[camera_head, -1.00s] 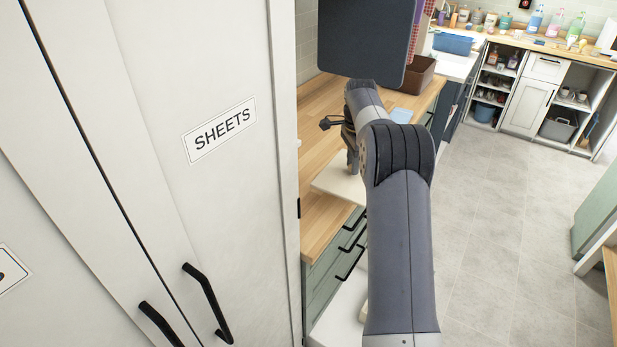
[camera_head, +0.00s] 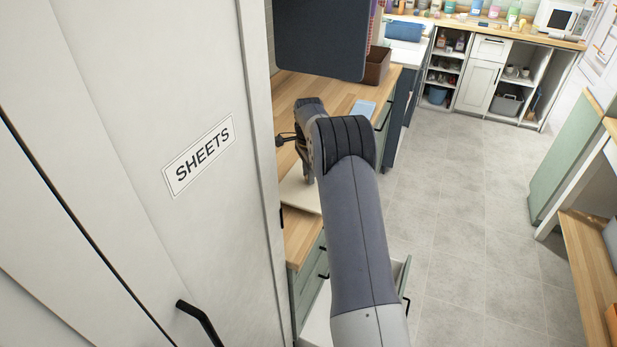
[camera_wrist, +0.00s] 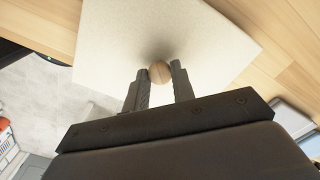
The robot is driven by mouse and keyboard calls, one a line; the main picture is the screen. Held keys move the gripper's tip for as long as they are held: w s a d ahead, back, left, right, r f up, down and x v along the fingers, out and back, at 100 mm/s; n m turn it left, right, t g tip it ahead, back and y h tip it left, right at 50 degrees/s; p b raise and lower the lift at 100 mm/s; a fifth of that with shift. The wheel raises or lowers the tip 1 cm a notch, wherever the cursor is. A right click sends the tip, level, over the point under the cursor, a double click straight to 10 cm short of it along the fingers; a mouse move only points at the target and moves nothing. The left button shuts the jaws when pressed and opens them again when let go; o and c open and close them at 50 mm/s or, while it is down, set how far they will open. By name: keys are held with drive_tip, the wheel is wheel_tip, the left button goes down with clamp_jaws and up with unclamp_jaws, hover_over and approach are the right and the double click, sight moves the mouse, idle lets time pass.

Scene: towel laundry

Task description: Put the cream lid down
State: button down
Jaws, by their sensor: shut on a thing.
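The cream lid (camera_wrist: 125,35) is a flat, pale square panel with a round wooden knob (camera_wrist: 160,73). My gripper (camera_wrist: 161,76) is shut on the knob, one dark finger on each side, in the wrist view. In the head view the lid (camera_head: 299,194) shows at the front edge of the wooden counter (camera_head: 335,92), partly behind my arm. The gripper's fingers are hidden there by my wrist. I cannot tell whether the lid touches the counter.
A white cabinet labelled SHEETS (camera_head: 198,155) stands close on the left. An open drawer (camera_head: 402,278) juts out below the counter. A dark panel (camera_head: 320,38), a brown basket (camera_head: 377,66) and a light blue item (camera_head: 364,108) are farther back. The grey floor (camera_head: 455,190) is clear.

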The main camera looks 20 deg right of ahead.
drive_tip(key=shift+f, duration=1.1)
drive_tip(key=c, duration=1.2)
unclamp_jaws()
drive_tip(key=shift+f, duration=0.15)
wheel_tip(320, 180, up, 12)
drive_tip(key=shift+r+b, duration=0.15)
drive_tip(key=shift+b, duration=0.5)
